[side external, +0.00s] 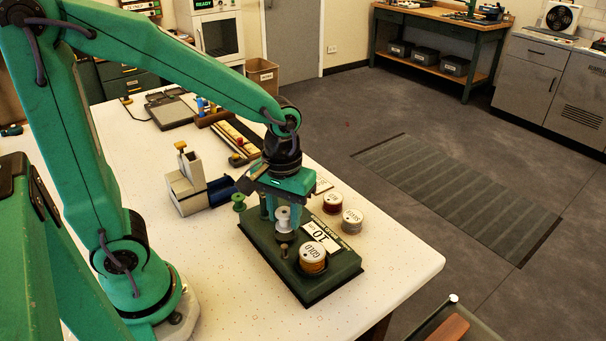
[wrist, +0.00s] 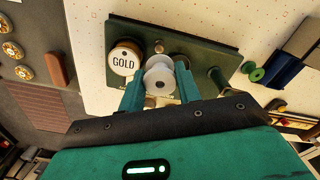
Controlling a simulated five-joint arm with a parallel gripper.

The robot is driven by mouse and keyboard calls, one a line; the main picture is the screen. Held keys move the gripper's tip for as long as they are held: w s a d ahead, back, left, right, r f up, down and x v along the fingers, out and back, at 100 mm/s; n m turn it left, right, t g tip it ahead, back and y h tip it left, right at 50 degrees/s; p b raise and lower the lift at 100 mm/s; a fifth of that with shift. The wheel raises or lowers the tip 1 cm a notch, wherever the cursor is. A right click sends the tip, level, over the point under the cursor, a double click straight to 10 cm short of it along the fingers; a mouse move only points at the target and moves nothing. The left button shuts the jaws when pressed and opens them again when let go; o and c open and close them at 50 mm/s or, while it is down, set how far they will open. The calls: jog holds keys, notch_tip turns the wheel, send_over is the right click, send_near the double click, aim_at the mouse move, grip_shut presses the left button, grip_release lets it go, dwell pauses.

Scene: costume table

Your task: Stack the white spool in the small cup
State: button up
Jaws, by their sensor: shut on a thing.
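My gripper (side external: 282,215) points down over the dark green board (side external: 328,284) and is shut on the white spool (side external: 283,214), one finger on each side. In the wrist view the white spool (wrist: 160,80) sits between the fingertips, its round end facing the camera. The spool looks roughly upright. My fingers hide part of its sides.
A GOLD-labelled spool (side external: 313,258) and a brass knob (side external: 284,250) stand close by on the board. Red (side external: 332,203) and sand (side external: 352,221) spools stand to the right. A green spool (side external: 238,202) and a cream-and-blue device (side external: 190,187) are left. The table's front is clear.

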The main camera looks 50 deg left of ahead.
send_over(285, 235)
notch_tip(285, 235, down, 3)
jog(key=shift+f, duration=2.1)
jog(key=shift+f, duration=0.3)
jog(key=o, duration=0.9)
jog(key=shift+o, duration=0.2)
notch_tip(285, 235, up, 13)
jog(key=shift+f, duration=0.15)
